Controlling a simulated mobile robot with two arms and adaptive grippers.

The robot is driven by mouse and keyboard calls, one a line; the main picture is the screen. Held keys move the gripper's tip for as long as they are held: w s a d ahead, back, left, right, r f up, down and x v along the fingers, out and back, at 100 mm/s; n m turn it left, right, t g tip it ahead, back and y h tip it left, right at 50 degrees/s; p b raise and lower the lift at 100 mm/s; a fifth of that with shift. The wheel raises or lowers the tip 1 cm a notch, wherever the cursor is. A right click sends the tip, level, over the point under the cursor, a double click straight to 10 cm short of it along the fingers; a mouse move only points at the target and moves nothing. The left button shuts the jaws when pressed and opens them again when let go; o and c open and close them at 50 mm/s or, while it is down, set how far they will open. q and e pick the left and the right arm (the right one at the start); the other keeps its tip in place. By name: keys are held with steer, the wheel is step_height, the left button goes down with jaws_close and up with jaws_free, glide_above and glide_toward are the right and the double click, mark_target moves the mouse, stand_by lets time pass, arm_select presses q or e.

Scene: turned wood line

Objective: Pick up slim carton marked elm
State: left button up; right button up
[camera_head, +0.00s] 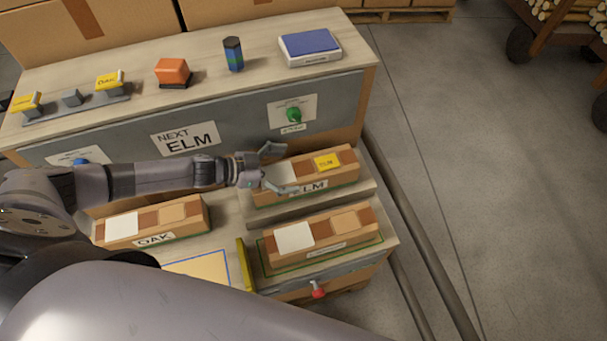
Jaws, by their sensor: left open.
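The slim carton marked ELM (340,173) lies on the right side of the bench's lower level, below the upper shelf. It is brown, with a white patch, a yellow label on top and the word ELM on its front. My left gripper (284,168) is open at the carton's left part, one finger near its back edge and the other over its front side. I cannot tell whether the fingers touch it. The gripper hides part of the carton's left end and label. My right gripper is not in view.
A carton marked OAK (172,213) lies to the left. Another carton (345,223), its label unreadable, lies in front of the ELM one. A yellow bar (246,264) stands beside it. The upper shelf (205,80) holds several small items above a "NEXT ELM" sign (188,139).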

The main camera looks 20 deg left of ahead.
arm_select(q)
steer(key=x, duration=0.2)
steer(key=shift+w+d+f, duration=0.1)
steer(key=shift+w+d, duration=0.15)
steer(key=shift+w, duration=0.05)
steer(key=shift+c, duration=0.4)
steer(key=shift+c, duration=0.6)
steer(key=c, duration=1.8)
steer(key=shift+c, duration=0.2)
